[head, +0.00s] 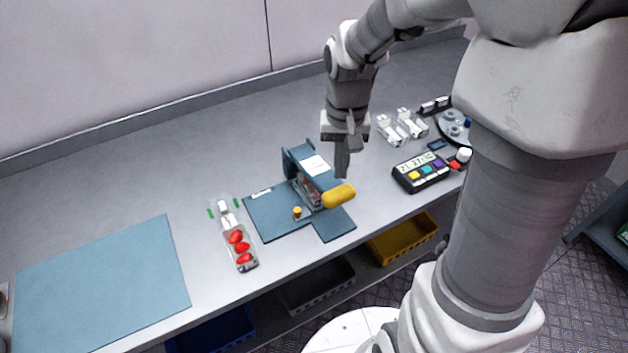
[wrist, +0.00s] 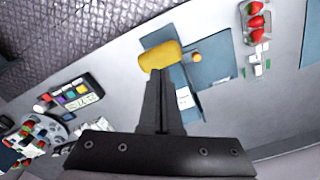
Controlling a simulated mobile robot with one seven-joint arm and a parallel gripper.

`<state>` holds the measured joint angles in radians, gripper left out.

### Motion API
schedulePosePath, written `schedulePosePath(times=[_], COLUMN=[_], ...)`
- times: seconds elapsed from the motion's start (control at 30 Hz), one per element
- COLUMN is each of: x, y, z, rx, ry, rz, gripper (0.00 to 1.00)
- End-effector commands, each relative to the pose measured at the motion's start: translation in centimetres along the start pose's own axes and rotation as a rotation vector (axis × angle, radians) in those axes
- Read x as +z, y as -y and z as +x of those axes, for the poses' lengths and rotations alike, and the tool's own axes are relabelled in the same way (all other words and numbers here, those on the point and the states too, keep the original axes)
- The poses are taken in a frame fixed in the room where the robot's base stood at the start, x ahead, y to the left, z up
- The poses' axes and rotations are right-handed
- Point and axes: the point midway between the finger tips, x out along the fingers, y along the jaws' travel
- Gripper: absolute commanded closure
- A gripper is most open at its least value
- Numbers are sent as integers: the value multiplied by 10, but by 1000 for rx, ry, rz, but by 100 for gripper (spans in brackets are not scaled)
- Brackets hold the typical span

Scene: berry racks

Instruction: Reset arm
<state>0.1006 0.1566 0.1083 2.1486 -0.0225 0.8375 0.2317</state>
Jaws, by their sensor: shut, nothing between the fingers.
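A clear rack with red berries (head: 238,245) lies left of the device. A blue mat (head: 100,285) lies further left. A timer with coloured buttons (head: 422,171) and clear racks (head: 401,128) are to the right. Yellow (head: 402,240) and dark bins sit below the bench.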

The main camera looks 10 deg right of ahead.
Motion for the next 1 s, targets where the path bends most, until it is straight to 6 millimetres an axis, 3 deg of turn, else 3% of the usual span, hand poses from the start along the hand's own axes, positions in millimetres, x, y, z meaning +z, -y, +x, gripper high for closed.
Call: schedulePosePath(times=[0.2,0.77,0.87,1.0], x=[0,1,4,18], y=[0,0,-1,-4], z=[-19,-20,-29,-57], rx=[0,0,-1,-4], ry=[-1,-4,-23,-90], rz=[0,-2,-10,-37], gripper=[100,100,100,100])
